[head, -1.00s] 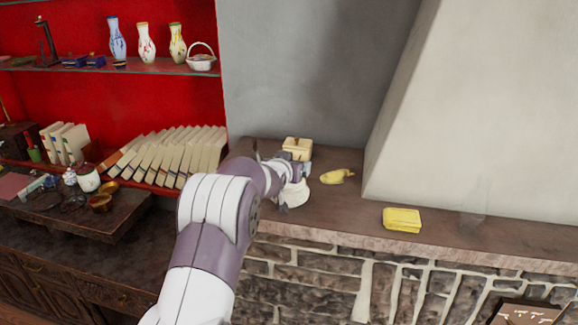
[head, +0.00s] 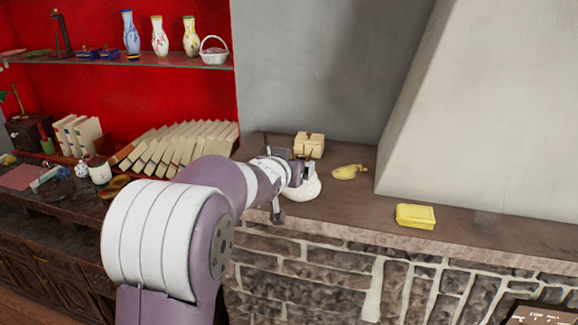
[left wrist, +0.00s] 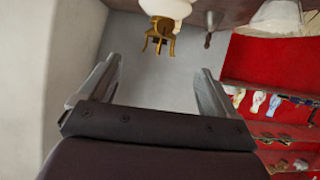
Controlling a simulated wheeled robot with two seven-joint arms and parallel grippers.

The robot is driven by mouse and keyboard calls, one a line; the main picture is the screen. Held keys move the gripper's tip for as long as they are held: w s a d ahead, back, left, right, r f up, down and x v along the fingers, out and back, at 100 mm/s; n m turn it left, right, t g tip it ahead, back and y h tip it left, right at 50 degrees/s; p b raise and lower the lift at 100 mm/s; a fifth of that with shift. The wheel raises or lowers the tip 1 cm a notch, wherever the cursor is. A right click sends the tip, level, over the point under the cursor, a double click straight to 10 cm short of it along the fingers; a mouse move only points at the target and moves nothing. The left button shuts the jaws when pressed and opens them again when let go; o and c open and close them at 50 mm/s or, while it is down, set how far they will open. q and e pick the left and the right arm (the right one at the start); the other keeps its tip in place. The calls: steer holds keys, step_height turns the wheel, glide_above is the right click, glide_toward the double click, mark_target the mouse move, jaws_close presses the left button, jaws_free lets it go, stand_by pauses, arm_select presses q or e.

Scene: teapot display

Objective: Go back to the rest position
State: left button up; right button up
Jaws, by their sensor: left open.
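My left gripper (head: 297,177) is over the stone ledge at the end of my left arm, beside a white rounded pot (head: 305,188) that it partly hides. In the left wrist view its two fingers stand wide apart (left wrist: 158,68) with nothing between them. A white rounded thing (left wrist: 166,7) and a gold-brown legged thing (left wrist: 160,37) show beyond the fingertips. I cannot tell in the head view whether a finger touches the pot. My right gripper is not in view.
On the ledge (head: 470,226) are a cream box (head: 309,144), a yellow figure (head: 349,172) and a yellow box (head: 415,216). A sloping white wall (head: 480,110) rises behind. Books (head: 185,148) and vases (head: 160,37) fill red shelves at left.

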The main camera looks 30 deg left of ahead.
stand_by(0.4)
arm_select(q)
steer(key=s+d+f+m+g+h, duration=0.1)
steer(key=s+d+f+g, duration=0.5)
steer(key=s+f, duration=0.4)
steer(key=s+d+f+m+g+h+b, duration=0.1)
steer(key=s+d+f+g, duration=0.5)
steer(key=s+f, duration=0.5)
steer(key=s+d, duration=0.2)
steer(key=s, duration=0.3)
steer(key=shift+s+d+f+m+h+b, duration=0.15)
steer(key=shift+d+f+m+h+b, duration=0.15)
steer(key=shift+d+h, duration=0.1)
